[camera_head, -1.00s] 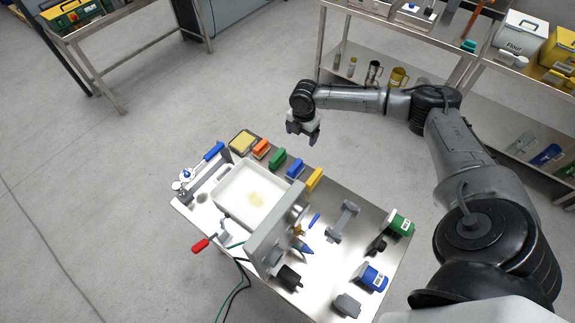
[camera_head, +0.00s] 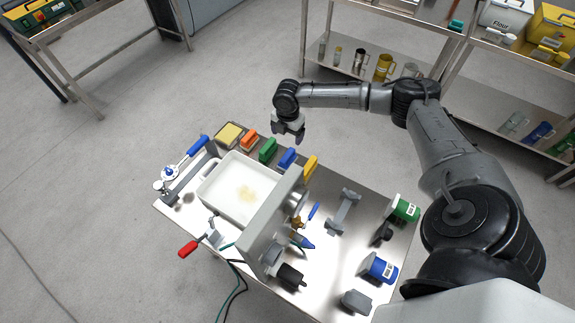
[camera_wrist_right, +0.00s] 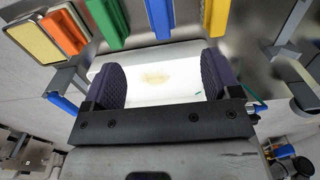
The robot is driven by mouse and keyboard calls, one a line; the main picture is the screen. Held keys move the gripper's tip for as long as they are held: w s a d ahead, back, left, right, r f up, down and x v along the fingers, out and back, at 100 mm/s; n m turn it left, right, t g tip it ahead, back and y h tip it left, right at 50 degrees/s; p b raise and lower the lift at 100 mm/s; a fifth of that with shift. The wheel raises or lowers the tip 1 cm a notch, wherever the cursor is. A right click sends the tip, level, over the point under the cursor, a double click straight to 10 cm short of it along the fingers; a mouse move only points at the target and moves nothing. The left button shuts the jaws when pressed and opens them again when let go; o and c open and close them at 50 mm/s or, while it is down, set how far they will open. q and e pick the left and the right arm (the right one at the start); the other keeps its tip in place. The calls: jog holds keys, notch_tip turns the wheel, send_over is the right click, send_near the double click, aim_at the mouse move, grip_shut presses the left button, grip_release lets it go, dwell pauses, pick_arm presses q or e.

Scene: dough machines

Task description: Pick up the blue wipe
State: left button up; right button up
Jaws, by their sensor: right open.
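The blue wipe (camera_head: 287,158) sits at the back edge of the steel table, in a row between the green wipe (camera_head: 268,150) and the yellow wipe (camera_head: 310,166). In the wrist view the blue wipe (camera_wrist_right: 158,18) shows at the top middle, partly cut off by the frame edge. My right gripper (camera_head: 288,136) is open and empty, apart from the blue wipe and just behind it in the head view. In the wrist view its two dark pads (camera_wrist_right: 163,86) stand wide apart, with the white tray seen between them. My left gripper is not in view.
An orange wipe (camera_head: 249,139) and a yellow sponge-like block (camera_head: 228,134) continue the row to the left. A white tray (camera_head: 213,195) and a grey upright machine (camera_head: 268,228) stand in front. Bottles lie at the table's right. Shelves (camera_head: 349,73) stand behind.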

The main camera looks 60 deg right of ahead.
aim_at(288, 155)
notch_tip(288, 155, down, 9)
jog(key=shift+r+b, duration=0.1)
jog(key=shift+b, duration=0.6)
jog(key=shift+a+f+b, duration=0.1)
jog(key=shift+f+b, duration=0.2)
jog(key=shift+f, duration=2.9)
jog(key=c, duration=1)
